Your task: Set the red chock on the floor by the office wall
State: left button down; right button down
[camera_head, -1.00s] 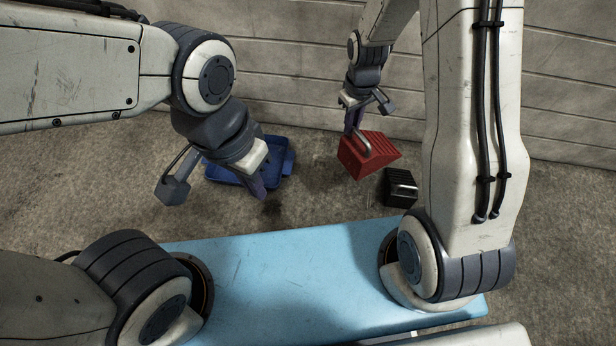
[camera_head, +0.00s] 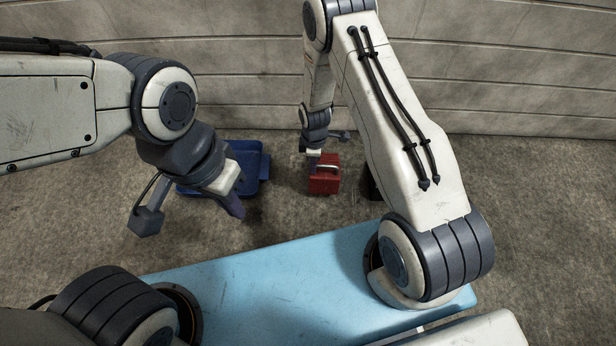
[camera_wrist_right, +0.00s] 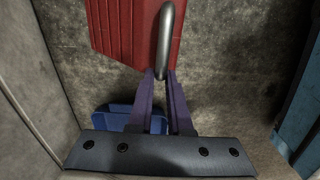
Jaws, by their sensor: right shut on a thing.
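The red chock (camera_head: 324,184) is ridged and has a metal loop handle. It is in the middle of the head view, low near the floor in front of the panelled wall (camera_head: 480,90); I cannot tell whether it touches the floor. My right gripper (camera_head: 318,160) is above it, shut on the chock's handle. In the right wrist view the purple fingers (camera_wrist_right: 162,88) meet at the handle, with the red chock (camera_wrist_right: 125,30) beyond. My left gripper (camera_head: 236,200) hangs at the left, away from the chock; its finger gap is not clear.
A blue tray (camera_head: 254,165) lies on the floor left of the chock, partly behind my left gripper. A black block (camera_head: 369,186) is right of the chock, mostly hidden by my right arm. Floor (camera_head: 540,200) at the right is clear.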

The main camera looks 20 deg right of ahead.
aim_at(327, 179)
notch_tip(327, 179, down, 6)
jog(key=b, duration=0.3)
jog(key=shift+r, duration=0.25)
jog(key=c, duration=0.8)
grip_release()
jog(key=shift+c, duration=0.2)
jog(key=shift+r, duration=0.1)
